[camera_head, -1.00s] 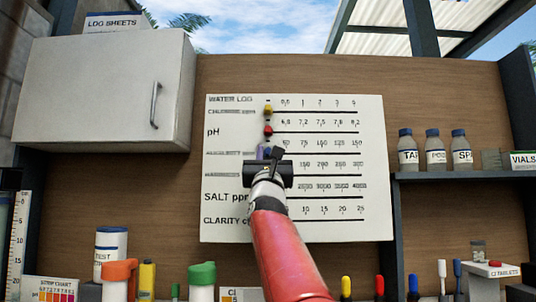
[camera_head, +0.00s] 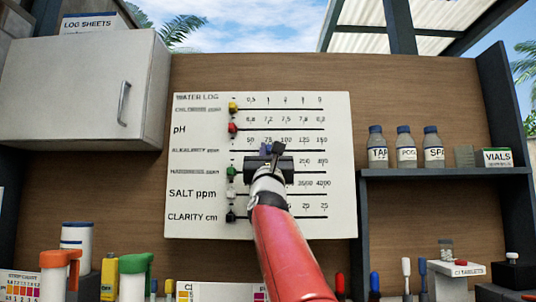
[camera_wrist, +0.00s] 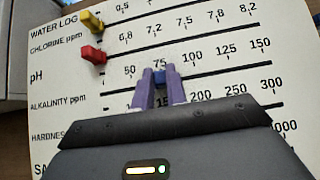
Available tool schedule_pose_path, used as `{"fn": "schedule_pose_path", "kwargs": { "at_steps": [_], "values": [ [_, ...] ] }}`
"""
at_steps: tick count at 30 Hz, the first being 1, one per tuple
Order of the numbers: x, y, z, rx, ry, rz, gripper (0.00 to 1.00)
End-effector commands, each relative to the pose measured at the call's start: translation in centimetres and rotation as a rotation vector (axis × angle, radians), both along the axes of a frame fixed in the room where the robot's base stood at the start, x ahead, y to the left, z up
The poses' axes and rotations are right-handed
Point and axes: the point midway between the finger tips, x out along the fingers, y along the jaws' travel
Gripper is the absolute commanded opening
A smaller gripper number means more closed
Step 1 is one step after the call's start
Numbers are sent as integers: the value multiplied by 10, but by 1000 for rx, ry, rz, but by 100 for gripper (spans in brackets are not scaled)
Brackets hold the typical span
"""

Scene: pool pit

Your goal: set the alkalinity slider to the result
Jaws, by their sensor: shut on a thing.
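The white water log board (camera_head: 335,225) is upright on the wooden back wall, with several scaled slider rows. My gripper (camera_head: 266,150) is at the alkalinity row. In the wrist view its purple fingers (camera_wrist: 160,80) are shut around the blue alkalinity slider (camera_wrist: 160,75). The slider is on its line just under the 75 mark, right of the 50 mark. The fingers and wrist hide part of the hardness row and the rows below in both views.
The yellow chlorine slider (camera_head: 233,108), red pH slider (camera_head: 233,128), green slider (camera_head: 231,171) and black clarity slider (camera_head: 231,217) are at the left ends of their rows. A cabinet (camera_head: 80,85) hangs left; a shelf with bottles (camera_head: 376,150) is right.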

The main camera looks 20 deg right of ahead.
Motion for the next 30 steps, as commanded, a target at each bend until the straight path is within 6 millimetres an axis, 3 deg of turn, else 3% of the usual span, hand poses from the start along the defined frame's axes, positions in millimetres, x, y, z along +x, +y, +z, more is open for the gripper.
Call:
{"fn": "schedule_pose_path", "kwargs": {
  "at_steps": [9,10,15,23,30],
  "values": [
    [0,0,1,0,-1,0,0],
    [0,0,1,0,-1,0,16],
    [0,0,1,0,-1,0,36],
    [-1,0,0,0,0,0,36],
    [-16,7,-23,0,0,1,36]
  ]
}}
